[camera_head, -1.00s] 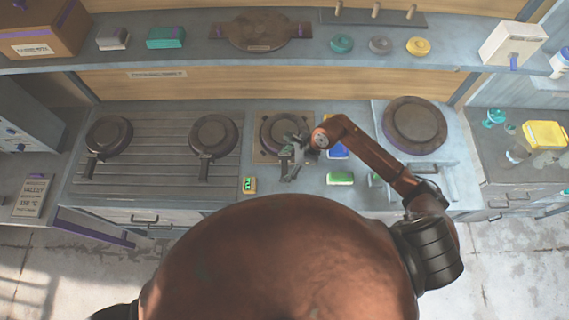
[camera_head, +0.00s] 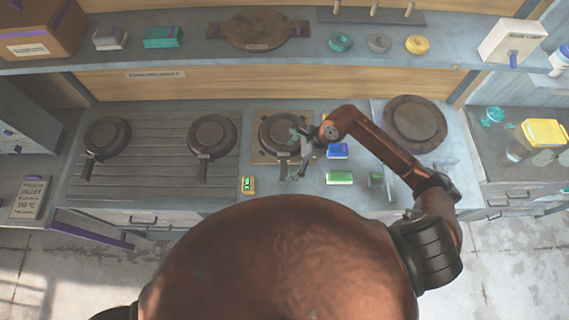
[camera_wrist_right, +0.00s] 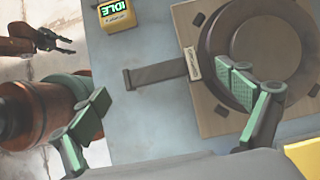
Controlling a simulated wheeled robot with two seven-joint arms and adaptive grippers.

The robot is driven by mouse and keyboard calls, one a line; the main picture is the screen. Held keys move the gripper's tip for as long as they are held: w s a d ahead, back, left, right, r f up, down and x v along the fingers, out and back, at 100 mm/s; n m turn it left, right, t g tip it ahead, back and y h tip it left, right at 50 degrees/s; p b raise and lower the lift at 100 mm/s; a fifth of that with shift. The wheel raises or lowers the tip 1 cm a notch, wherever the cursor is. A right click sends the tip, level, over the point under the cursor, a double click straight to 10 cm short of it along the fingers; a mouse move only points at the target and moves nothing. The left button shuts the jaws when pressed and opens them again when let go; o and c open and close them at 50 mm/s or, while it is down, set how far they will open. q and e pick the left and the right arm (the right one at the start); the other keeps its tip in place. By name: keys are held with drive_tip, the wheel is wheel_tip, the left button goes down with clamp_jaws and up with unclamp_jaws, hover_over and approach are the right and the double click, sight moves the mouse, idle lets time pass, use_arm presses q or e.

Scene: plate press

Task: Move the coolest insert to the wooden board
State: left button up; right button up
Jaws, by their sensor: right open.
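A dark round insert with a handle lies on the light wooden board (camera_head: 259,157), which also shows in the wrist view (camera_wrist_right: 196,118). This insert (camera_head: 271,124) fills much of that view (camera_wrist_right: 222,40), its handle (camera_wrist_right: 155,75) pointing left. Two similar inserts, the left one (camera_head: 106,134) and the middle one (camera_head: 212,133), rest on the ribbed grey surface. No temperature can be read on them. My left gripper (camera_wrist_right: 50,38) shows small in the wrist view.
A small yellow device reading IDLE (camera_wrist_right: 115,14) stands beside the board. Blue (camera_head: 337,151) and green (camera_head: 340,178) blocks lie right of the board. A round dark plate (camera_head: 414,122) is further right. A shelf (camera_head: 240,62) runs behind.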

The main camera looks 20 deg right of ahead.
drive_tip(key=v, duration=0.7)
drive_tip(key=shift+r+b, duration=0.2)
drive_tip(key=shift+b, duration=0.25)
drive_tip(key=shift+d, duration=0.1)
